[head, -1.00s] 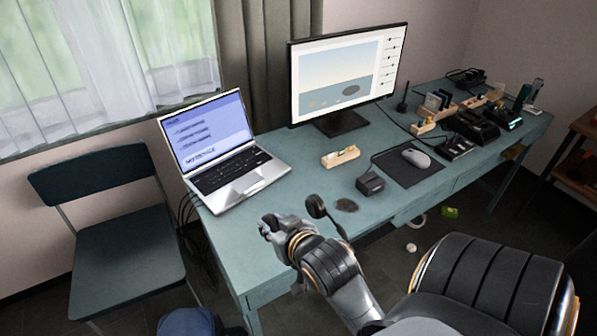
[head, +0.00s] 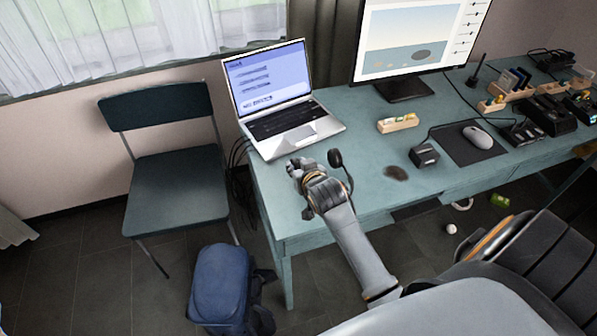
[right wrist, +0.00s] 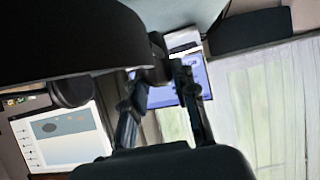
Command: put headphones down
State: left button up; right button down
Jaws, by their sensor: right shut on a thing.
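The black headphones show in the head view as a round ear cup (head: 335,158) with a thin curved band running down beside my right gripper (head: 298,170). My right gripper is shut on them over the front left part of the blue-green desk (head: 290,218), in front of the laptop. The gripper hides much of the headphones. In the right wrist view, a dark rounded part, apparently an ear cup (right wrist: 72,92), is left of the gripper fingers (right wrist: 165,76). I cannot tell whether the headphones touch the desk. My left gripper is not in view.
The laptop (head: 315,132) stands open behind the gripper; a monitor (head: 405,88) is further right. A wooden holder (head: 398,124), a small black box (head: 425,155) and a mouse (head: 477,136) lie to the right. A chair (head: 175,190) and blue bag (head: 220,280) are left.

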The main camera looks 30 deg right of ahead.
jog(key=shift+f, duration=1.1)
jog(key=shift+f, duration=0.15)
jog(key=c, duration=1.1)
grip_release()
jog(key=shift+s, duration=0.1)
jog(key=shift+o, duration=0.2)
jog(key=shift+r, duration=0.2)
jog(key=shift+s+a, duration=0.1)
jog(key=shift+s, duration=0.2)
jog(key=v, duration=1.1)
jog(key=shift+r, duration=0.2)
